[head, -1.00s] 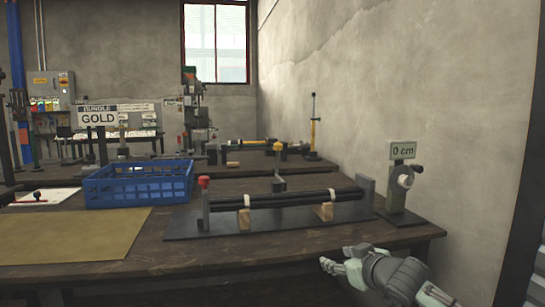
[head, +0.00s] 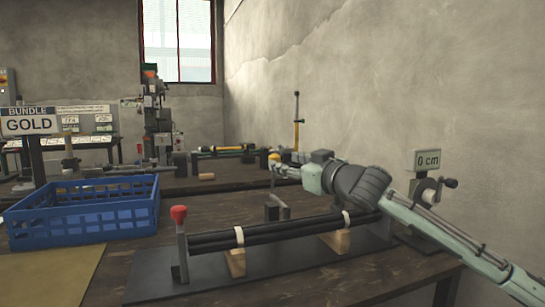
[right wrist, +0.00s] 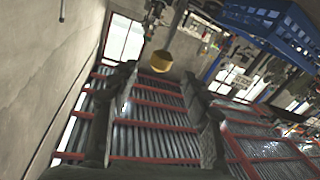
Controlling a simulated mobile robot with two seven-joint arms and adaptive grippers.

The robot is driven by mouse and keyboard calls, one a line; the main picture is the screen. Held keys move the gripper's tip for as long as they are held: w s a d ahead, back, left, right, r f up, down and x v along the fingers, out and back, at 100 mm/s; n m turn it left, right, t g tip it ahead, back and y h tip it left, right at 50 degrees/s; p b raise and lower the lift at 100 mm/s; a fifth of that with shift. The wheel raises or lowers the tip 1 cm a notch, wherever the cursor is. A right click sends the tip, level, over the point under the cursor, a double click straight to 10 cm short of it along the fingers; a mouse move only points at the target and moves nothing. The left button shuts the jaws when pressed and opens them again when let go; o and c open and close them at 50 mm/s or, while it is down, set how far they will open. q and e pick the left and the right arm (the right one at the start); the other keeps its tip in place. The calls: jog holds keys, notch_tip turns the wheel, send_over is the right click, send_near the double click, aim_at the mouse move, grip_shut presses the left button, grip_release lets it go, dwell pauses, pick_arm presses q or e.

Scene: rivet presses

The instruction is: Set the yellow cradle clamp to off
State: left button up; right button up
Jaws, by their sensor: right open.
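The yellow cradle clamp is a lever with a yellow knob (head: 274,157) on a dark post behind the bundle of black rods (head: 285,229). The lever stands upright. My right gripper (head: 284,169) is at the knob, reaching in from the right. In the right wrist view the yellow knob (right wrist: 162,61) shows just beyond and between the tips of the open fingers (right wrist: 162,80). I cannot tell whether a finger touches it. My left gripper is not in view.
A red-knobbed lever (head: 179,215) stands at the bundle's left end. Wooden blocks (head: 236,263) support the rods. A blue crate (head: 85,220) is at left, and a crank unit with a "0 cm" display (head: 427,161) at right. A wall rises behind on the right.

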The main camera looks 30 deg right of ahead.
aim_at(278, 158)
jog(key=w+p, duration=0.1)
jog(key=w, duration=0.3)
jog(key=shift+w+d+r, duration=0.1)
jog(key=shift+w, duration=0.25)
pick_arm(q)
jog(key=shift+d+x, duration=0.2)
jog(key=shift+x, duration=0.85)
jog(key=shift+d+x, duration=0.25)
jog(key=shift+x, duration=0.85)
pick_arm(e)
jog(key=shift+w, duration=0.7)
jog(key=shift+f, duration=0.2)
jog(key=shift+c, duration=0.4)
grip_shut()
